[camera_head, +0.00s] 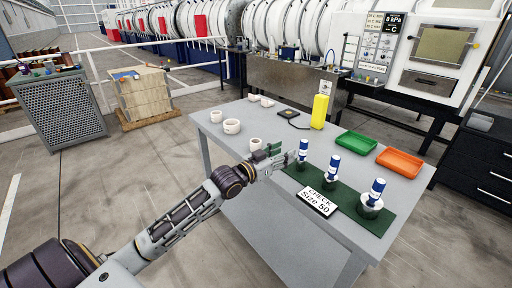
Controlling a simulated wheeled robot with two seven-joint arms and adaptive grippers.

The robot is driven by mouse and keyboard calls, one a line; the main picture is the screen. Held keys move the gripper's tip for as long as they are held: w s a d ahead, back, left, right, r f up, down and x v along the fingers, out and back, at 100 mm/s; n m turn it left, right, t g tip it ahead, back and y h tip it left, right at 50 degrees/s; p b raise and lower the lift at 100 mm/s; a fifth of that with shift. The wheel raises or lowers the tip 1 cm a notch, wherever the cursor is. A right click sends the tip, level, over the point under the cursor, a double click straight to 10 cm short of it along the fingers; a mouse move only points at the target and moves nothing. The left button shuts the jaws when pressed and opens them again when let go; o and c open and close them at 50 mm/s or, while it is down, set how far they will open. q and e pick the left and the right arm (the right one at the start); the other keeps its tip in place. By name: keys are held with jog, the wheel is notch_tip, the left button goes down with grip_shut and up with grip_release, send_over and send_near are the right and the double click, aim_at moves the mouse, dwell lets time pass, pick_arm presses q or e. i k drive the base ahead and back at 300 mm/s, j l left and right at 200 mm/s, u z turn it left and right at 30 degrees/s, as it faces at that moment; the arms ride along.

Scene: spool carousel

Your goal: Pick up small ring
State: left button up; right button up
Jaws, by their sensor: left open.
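Several white rings sit on the grey table: one (256,144) near my gripper, a larger-looking one (232,126) and a smaller one (216,116) to its left, and low ones (253,98) farther back. Which is the small ring is not certain by sight. My left gripper (279,155) is open, just right of and in front of the nearest ring, its tips close to the leftmost blue-and-white post (303,153). I cannot tell whether they touch it. No ring shows between the fingers. My right gripper is not in view.
A green mat (345,216) bears two more blue-and-white posts (332,168) (376,193). A yellow block (320,111), a black device (288,113), a green tray (356,144) and an orange tray (399,162) stand behind. The table's left front is clear.

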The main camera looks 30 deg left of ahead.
aim_at(256, 146)
jog(key=j+z, duration=0.15)
jog(key=j, duration=0.45)
jog(key=k+j+z, duration=0.15)
jog(key=j, duration=0.4)
jog(key=j+z, duration=0.15)
jog(key=j, duration=0.45)
jog(key=k+j+z, duration=0.15)
jog(key=j, duration=0.4)
